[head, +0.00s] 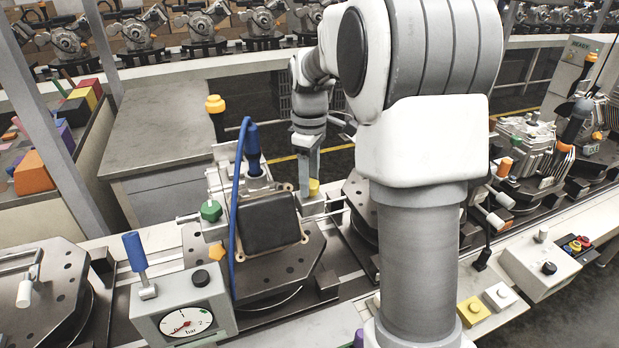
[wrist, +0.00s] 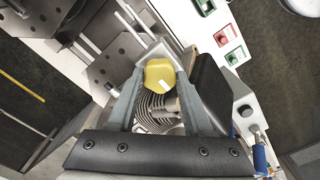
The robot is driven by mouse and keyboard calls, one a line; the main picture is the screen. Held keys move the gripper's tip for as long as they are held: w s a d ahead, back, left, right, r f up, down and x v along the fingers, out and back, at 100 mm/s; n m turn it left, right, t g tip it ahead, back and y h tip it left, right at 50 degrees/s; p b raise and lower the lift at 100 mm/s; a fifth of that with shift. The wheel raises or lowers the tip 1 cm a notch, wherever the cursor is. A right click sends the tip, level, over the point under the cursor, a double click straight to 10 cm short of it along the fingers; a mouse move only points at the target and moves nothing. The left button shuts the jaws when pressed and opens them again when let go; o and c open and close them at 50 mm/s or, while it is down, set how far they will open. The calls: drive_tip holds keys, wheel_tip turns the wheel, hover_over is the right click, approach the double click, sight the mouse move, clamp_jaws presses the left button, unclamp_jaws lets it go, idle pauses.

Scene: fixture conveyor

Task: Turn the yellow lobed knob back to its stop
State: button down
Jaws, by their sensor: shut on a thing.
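The yellow lobed knob (wrist: 158,70) sits between my two fingertips in the wrist view, with a short white mark on its face. In the head view only a small part of the knob (head: 314,187) shows, low beside the fingers at the back of the fixture line. My gripper (wrist: 161,78) is shut on the knob, one finger on each side. In the head view my gripper (head: 307,180) points down, and one finger hides part of the knob. The knob's stop cannot be made out.
A fixture with a black block (head: 268,222), a blue cable and a green knob (head: 210,210) stands left of my gripper. A gauge box (head: 183,312) is at the front. In the wrist view a dark block (wrist: 211,88) lies close beside the right finger.

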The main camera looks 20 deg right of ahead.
drive_tip(key=shift+r, duration=0.1)
drive_tip(key=shift+c, duration=1.5)
unclamp_jaws()
wheel_tip(320, 180, up, 17)
drive_tip(key=shift+r, duration=0.15)
drive_tip(key=s+a+f+m+t+b, duration=0.1)
drive_tip(key=s+a+m, duration=0.15)
drive_tip(key=s, duration=0.35)
drive_tip(key=s+a+f+m+t, duration=0.1)
drive_tip(key=s+a+m+t, duration=0.15)
drive_tip(key=s, duration=0.35)
drive_tip(key=s+a+f+m+t+b, duration=0.1)
drive_tip(key=s+a+f+m+t, duration=0.1)
drive_tip(key=s+f, duration=0.8)
drive_tip(key=shift+s+a+f+m, duration=0.3)
drive_tip(key=shift+s+a+m, duration=0.3)
drive_tip(key=shift+s+m, duration=0.45)
